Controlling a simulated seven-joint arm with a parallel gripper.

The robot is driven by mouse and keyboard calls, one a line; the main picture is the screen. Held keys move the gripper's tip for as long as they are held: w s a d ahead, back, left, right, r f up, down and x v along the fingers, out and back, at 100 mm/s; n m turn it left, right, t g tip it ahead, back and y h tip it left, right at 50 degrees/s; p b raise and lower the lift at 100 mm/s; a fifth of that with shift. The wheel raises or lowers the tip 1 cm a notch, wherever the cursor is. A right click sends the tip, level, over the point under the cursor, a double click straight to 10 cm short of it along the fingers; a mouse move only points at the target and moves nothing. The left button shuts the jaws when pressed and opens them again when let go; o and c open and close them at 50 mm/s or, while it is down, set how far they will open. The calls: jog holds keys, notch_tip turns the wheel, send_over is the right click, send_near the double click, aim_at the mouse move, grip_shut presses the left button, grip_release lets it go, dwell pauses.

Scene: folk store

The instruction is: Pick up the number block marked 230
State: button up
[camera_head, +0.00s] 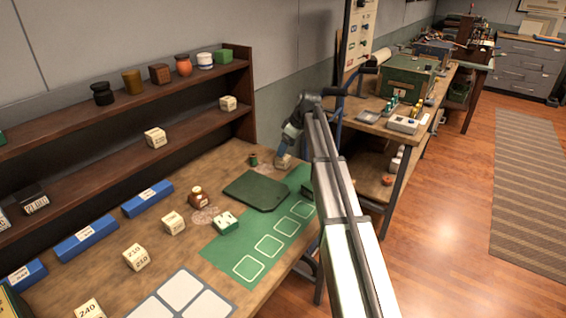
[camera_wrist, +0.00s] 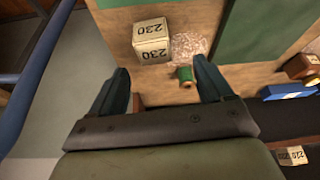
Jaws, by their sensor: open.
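The number block marked 230 (camera_wrist: 151,42) is a cream cube with dark digits on two visible faces. In the wrist view it lies ahead of my gripper (camera_wrist: 162,66), just beyond the fingertips and nearer the left finger. The fingers are open with nothing held between them. In the head view the block (camera_head: 283,162) stands at the far end of the wooden bench, close under my gripper (camera_head: 285,148), which partly hides it. I cannot tell how far above the block the fingertips are.
A small green spool (camera_wrist: 186,78) stands near the right finger; it also shows in the head view (camera_head: 253,160). A dark green board (camera_head: 255,190) lies nearby on the bench. Other number blocks (camera_head: 135,257) stand nearer the front. Shelves (camera_head: 120,115) line the wall.

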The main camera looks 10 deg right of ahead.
aim_at(283, 161)
jog(key=shift+d+x, duration=0.25)
jog(key=shift+x, duration=1.5)
jog(key=shift+d+x, duration=0.2)
jog(key=shift+x, duration=1.55)
jog(key=shift+w+f, duration=0.1)
jog(key=shift+w, duration=0.05)
jog(key=shift+c, duration=0.4)
jog(key=c, duration=1)
jog(key=shift+o, duration=0.2)
